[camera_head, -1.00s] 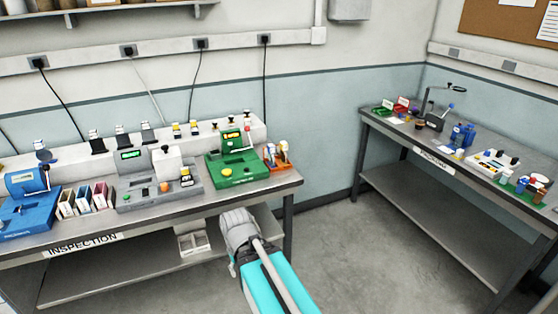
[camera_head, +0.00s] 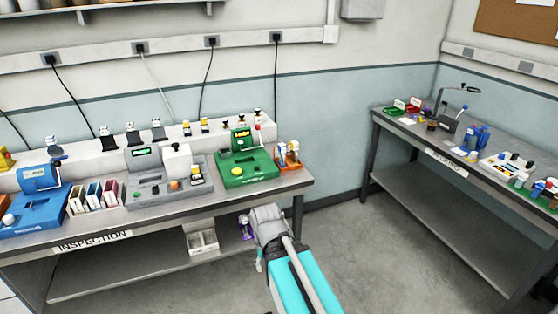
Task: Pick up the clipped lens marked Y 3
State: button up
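I cannot make out a lens marked Y 3, as the labels are too small to read. Small holders with yellow parts (camera_head: 187,128) stand on the white ledge at the back of the inspection bench. Taller dark holders with pale tops (camera_head: 130,135) stand to their left, and small dark and gold ones (camera_head: 241,120) to their right. Any of these may hold lenses. My gripper end (camera_head: 268,222) is grey, in front of the bench's right front edge and below its top. Its fingers cannot be made out, and nothing is visibly held.
The inspection bench (camera_head: 95,239) carries a blue machine (camera_head: 38,210), a grey machine (camera_head: 150,192), a green machine (camera_head: 245,172) and an orange rack (camera_head: 288,158). White bins (camera_head: 202,242) and a purple item (camera_head: 246,228) sit on its lower shelf. A second bench (camera_head: 446,163) stands right, across open floor.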

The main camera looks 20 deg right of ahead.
aim_at(281, 148)
jog(key=z, duration=0.05)
jog(key=i, duration=1)
jog(key=u, duration=0.05)
